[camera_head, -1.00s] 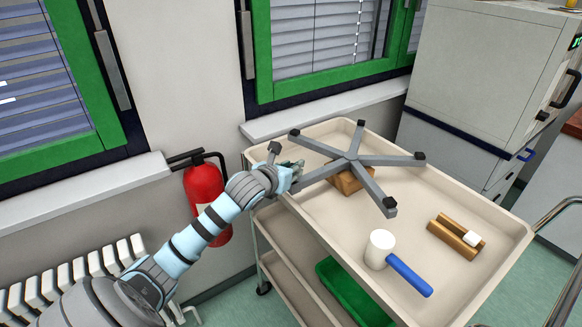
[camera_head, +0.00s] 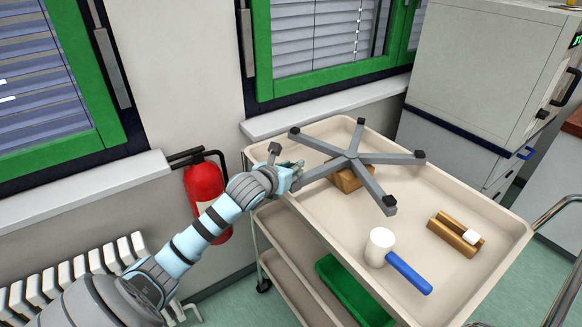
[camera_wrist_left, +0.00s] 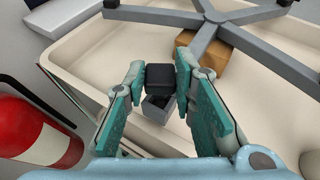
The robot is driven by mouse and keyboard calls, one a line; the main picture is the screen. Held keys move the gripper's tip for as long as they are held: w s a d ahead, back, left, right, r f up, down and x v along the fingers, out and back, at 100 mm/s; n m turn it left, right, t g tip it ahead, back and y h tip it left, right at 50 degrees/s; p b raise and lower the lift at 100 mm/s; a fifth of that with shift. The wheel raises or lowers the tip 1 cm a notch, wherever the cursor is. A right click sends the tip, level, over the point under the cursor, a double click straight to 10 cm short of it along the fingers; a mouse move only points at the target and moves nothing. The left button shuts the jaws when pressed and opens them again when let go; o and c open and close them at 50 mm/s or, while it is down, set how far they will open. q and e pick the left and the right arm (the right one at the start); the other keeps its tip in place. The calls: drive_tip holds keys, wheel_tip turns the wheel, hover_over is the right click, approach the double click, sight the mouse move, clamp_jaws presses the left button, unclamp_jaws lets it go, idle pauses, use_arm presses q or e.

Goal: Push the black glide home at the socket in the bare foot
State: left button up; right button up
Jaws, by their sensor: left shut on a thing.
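The grey star base (camera_head: 353,157) rests on the trolley with black caps on its other feet. My right gripper is not in view.
A wooden block (camera_head: 348,178) lies under the base. A white-headed mallet with a blue handle (camera_head: 408,272) and a wooden holder with a white piece (camera_head: 455,235) lie on the trolley top (camera_head: 330,222). A red extinguisher (camera_head: 204,188) hangs beside my left arm.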

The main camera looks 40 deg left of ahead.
use_arm(q)
drive_tip(key=shift+f+b, duration=0.5)
drive_tip(key=shift+f, duration=0.4)
drive_tip(key=o, duration=0.9)
drive_tip(key=v, duration=1.2)
drive_tip(key=shift+f, duration=0.1)
